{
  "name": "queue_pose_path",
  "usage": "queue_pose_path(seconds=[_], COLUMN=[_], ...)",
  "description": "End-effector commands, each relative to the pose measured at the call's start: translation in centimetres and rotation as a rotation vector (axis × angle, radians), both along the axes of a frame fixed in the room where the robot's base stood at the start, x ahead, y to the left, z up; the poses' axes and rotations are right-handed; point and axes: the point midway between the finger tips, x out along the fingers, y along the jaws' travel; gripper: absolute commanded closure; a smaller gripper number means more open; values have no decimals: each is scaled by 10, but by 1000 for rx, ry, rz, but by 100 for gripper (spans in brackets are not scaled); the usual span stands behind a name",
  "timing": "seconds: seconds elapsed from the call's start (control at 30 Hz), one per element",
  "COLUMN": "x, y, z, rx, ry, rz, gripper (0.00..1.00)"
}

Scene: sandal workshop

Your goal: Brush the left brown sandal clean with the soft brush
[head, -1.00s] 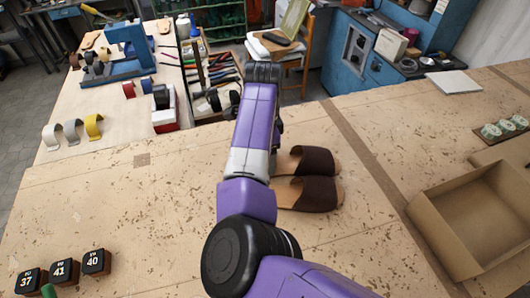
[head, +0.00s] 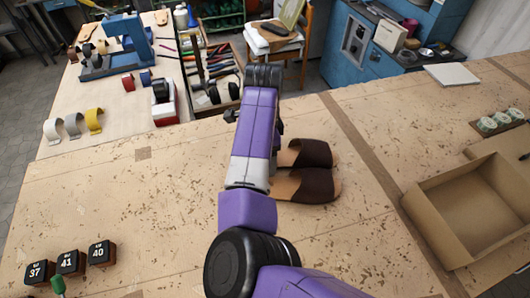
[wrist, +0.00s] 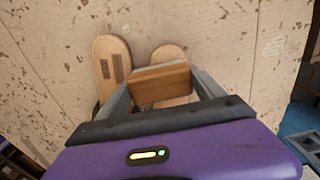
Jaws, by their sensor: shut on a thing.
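Two brown sandals lie side by side on the bench, the farther one (head: 308,152) and the nearer one (head: 312,184), with dark straps and pale soles. My arm hides their left ends in the head view. In the wrist view one sole (wrist: 111,58) is at left, with dark rectangles on it. The other sole (wrist: 168,53) is partly behind the brush. My gripper (wrist: 161,88) is shut on the brush, whose wooden block (wrist: 160,82) shows between the fingers. The bristles are hidden, so I cannot tell whether they touch a sandal.
An open cardboard box (head: 470,207) is at right. Size blocks (head: 70,262) and a green-handled tool (head: 58,285) are at lower left. A side table (head: 110,105) holds strap pieces and a blue machine. The bench left of my arm is mostly clear.

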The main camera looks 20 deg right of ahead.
Motion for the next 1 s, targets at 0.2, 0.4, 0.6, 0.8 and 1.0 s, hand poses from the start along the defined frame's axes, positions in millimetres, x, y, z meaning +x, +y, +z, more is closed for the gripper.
queue_pose_path(seconds=[0.2,0.4,0.6,0.8,1.0], x=[1,2,2,2,2], y=[0,0,0,0,0], z=[21,40,58,74,79], rx=[-1,0,0,-1,0], ry=[-4,-7,-7,-7,-6], rz=[-2,-1,-1,-1,-1], gripper=[63,63,63,63,63])
